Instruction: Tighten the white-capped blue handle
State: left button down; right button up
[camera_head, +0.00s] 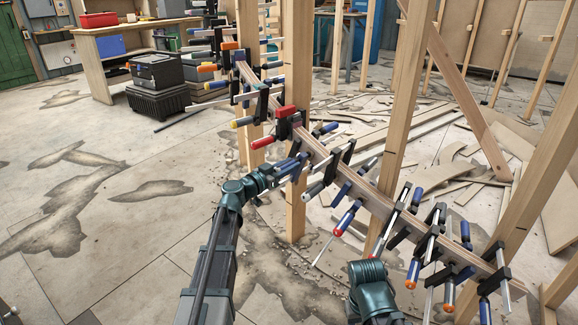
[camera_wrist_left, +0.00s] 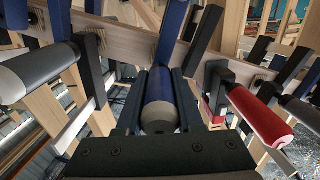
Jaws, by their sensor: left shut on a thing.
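My left gripper (camera_head: 292,166) reaches in from the left to the curved wooden stringer (camera_head: 318,157). In the left wrist view its two dark fingers (camera_wrist_left: 158,100) stand on either side of a blue handle (camera_wrist_left: 160,90) with a pale grey-white cap (camera_wrist_left: 158,118). The gripper is shut on this handle, which points back toward the wrist. In the head view the gripper mostly hides the handle. My right arm shows at the bottom, but its gripper is out of view.
Clamps crowd the stringer; a red handle (camera_wrist_left: 260,115) and a grey-white one (camera_wrist_left: 40,75) flank the gripped handle. Offcuts litter the floor at right. Open floor (camera_head: 90,230) lies left.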

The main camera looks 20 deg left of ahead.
pick_arm(q)
jog(key=shift+s, duration=0.1)
dwell(0.3)
jog(key=c, duration=0.5)
grip_release()
jog(key=shift+c, duration=0.2)
jog(key=v, duration=1.3)
jog(key=shift+s+a, duration=0.25)
jog(key=shift+s, duration=0.05)
jog(key=v, duration=0.3)
